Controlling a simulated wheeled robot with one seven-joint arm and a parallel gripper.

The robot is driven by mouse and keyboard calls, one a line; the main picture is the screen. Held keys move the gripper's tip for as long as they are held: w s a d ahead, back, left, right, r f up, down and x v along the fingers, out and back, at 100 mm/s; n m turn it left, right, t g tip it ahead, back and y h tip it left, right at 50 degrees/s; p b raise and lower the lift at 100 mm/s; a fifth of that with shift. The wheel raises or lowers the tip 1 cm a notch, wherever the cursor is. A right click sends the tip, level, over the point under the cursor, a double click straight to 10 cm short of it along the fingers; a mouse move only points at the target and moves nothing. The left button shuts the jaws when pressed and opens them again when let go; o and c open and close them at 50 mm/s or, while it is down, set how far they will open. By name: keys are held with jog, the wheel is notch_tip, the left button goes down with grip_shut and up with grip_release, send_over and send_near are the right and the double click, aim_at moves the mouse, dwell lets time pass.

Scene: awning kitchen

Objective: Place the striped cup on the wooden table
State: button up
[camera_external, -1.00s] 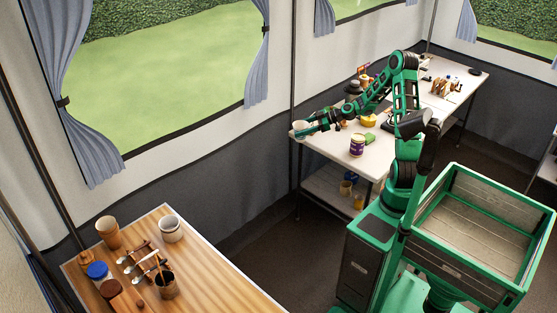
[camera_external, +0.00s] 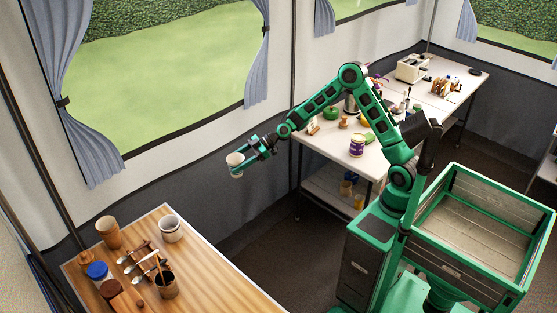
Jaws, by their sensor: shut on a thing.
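My gripper (camera_external: 243,167) is shut on a light-coloured cup (camera_external: 234,161) and holds it in the air, in the gap between the white table and the wooden table. The cup looks roughly upright; it is too small to tell its stripes clearly. The wooden table (camera_external: 219,262) is at the lower left, below and to the left of the cup. The cup is apart from both tables.
On the wooden table stand a whitish pot (camera_external: 171,229), a brown cup (camera_external: 108,232), a blue-lidded jar (camera_external: 98,271), a spoon rack (camera_external: 144,262) and a dark brown cup (camera_external: 166,285). The table's right part is bare. The white table (camera_external: 318,143) holds several items.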

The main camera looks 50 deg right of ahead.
jog(key=s+a+r+n+g, duration=0.1)
jog(key=s+a, duration=0.4)
jog(key=a, duration=0.6)
jog(key=s+a+r+n+g, duration=0.1)
jog(key=s+a, duration=0.5)
jog(key=a, duration=0.5)
jog(key=s+a+r+n+g+y, duration=0.1)
jog(key=s+a+r+n+g, duration=0.15)
jog(key=s+a, duration=1.6)
jog(key=shift+w+d+f, duration=0.35)
jog(key=shift+w+f, duration=1.5)
jog(key=shift+w, duration=0.05)
jog(key=shift+w+d+f, duration=0.4)
jog(key=shift+w+f, duration=1.45)
jog(key=shift+w, duration=0.05)
jog(key=shift+w+d+f, duration=0.35)
jog(key=shift+w+f, duration=1.5)
jog(key=shift+w, duration=0.05)
jog(key=shift+f, duration=0.15)
jog(key=o, duration=1)
